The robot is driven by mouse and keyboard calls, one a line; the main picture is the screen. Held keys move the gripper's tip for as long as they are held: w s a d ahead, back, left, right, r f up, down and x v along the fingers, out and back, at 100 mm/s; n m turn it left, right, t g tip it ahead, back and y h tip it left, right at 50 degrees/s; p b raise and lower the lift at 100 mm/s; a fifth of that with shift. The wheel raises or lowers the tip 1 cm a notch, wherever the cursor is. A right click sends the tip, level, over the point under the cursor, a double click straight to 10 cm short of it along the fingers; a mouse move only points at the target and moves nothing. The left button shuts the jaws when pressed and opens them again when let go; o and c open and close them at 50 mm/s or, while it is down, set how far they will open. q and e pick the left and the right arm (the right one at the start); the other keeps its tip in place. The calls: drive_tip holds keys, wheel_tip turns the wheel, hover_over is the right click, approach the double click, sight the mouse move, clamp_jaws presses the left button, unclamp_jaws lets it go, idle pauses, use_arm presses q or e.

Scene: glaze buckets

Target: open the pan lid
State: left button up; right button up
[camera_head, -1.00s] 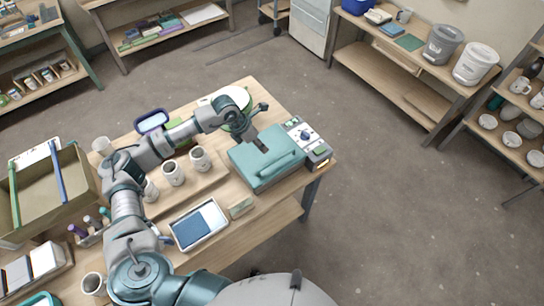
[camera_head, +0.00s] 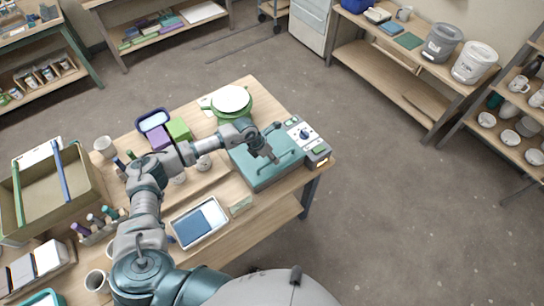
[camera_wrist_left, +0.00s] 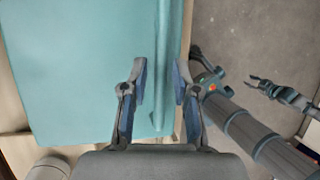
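The teal pan with its flat lid (camera_head: 252,176) sits at the right end of the wooden table. The lid looks shut. A raised teal handle bar (camera_head: 287,162) runs along it. My left gripper (camera_head: 270,157) is over the lid, close to the bar. In the left wrist view the lid (camera_wrist_left: 80,70) fills the left side. There the left gripper (camera_wrist_left: 160,68) is open, with the handle bar (camera_wrist_left: 165,40) between its fingers in the picture; contact cannot be told. My right gripper (camera_wrist_left: 256,82) shows small at the right of that view, its fingers apart, away from the pan.
A control box with a dial (camera_head: 307,136) stands right behind the pan. A green-rimmed round item with a white top (camera_head: 231,100) stands behind it. A tray with a blue sheet (camera_head: 199,222) lies in front. Mugs, bottles and a wooden box (camera_head: 50,195) fill the left.

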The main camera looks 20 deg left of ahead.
use_arm(q)
clamp_jaws()
